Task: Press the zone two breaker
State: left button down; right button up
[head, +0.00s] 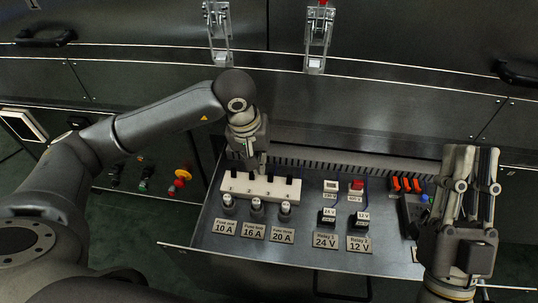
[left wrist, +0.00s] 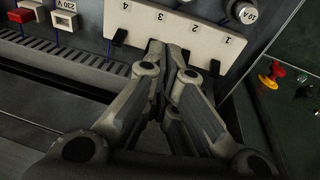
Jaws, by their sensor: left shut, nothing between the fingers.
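The white breaker block (head: 262,188) lies across the left part of the grey open tray, with black levers along it. In the left wrist view the block (left wrist: 180,32) carries the numbers 1 to 4, with 1 on the right. The levers near 1 (left wrist: 215,68) and near 4 (left wrist: 118,36) show; those at 2 and 3 are hidden or partly hidden by my fingers. My left gripper (left wrist: 170,55) is shut and empty, its tips at the block's edge around 2 and 3; contact is not clear. My right gripper (head: 473,165) is open and empty at the tray's right end.
In front of the block stand three fuses (head: 257,209) with labels. Two relays (head: 328,217) and small red and white switches (head: 357,187) lie to the right. Orange levers (head: 406,185) sit near my right gripper. Steel latches (head: 317,40) hang behind. Knobs (head: 182,177) are on the left panel.

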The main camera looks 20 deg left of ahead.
pick_arm(q)
jog(key=w+a, duration=0.1)
jog(key=w+a+r+y, duration=0.1)
jog(key=w+a+t+y, duration=0.1)
jog(key=shift+w+a+r+m, duration=0.2)
jog(key=shift+a+r+m, duration=0.1)
jog(key=shift+a, duration=0.1)
pick_arm(e)
jog(key=shift+w+d+f, duration=0.1)
jog(key=shift+w+d, duration=0.1)
jog(key=shift+d, duration=0.25)
pick_arm(q)
jog(key=shift+f, duration=0.1)
